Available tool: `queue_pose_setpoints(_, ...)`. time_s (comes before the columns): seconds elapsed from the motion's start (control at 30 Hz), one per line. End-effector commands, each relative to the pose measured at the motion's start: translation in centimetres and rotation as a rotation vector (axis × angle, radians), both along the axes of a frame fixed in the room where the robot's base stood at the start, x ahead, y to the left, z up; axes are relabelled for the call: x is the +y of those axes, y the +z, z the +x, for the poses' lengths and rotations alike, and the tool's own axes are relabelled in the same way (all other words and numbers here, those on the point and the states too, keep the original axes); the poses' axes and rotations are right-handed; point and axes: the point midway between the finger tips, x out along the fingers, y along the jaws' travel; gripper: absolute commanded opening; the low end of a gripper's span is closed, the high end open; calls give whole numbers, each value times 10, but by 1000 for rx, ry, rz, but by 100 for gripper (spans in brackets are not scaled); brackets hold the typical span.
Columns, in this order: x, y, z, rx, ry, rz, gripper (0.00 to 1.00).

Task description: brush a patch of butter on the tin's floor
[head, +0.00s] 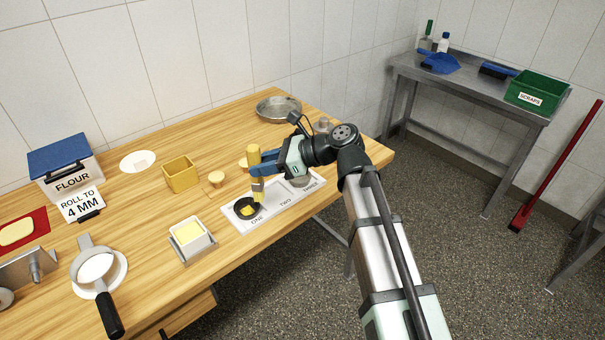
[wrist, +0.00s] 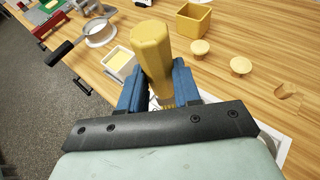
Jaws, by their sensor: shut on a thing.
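My gripper (head: 260,168) is shut on a brush (head: 254,156) with a thick yellow handle, held about upright. In the head view the bristles hang at the right side of a small dark round tin (head: 237,209). I cannot tell whether they touch its floor. Yellow shows inside the tin. The tin stands on the white card over the word ONE. A white square tub (head: 205,247) of pale yellow butter (head: 187,232) stands left of the card.
A yellow box (head: 180,176) and small round wooden pieces (head: 216,178) lie behind the card. A grey tin (head: 301,181) is partly hidden near THREE. A sieve (head: 99,270), flour tub (head: 66,166) and round metal pan (head: 278,107) stand farther off.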

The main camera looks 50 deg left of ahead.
Motion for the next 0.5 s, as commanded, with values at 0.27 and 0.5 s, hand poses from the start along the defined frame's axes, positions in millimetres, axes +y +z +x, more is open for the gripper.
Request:
queue_pose_setpoints(0.27, 47, 38, -14, 1, 119, 1, 0)
queue_pose_setpoints(0.5, 39, 32, -20, 3, 214, 0, 0)
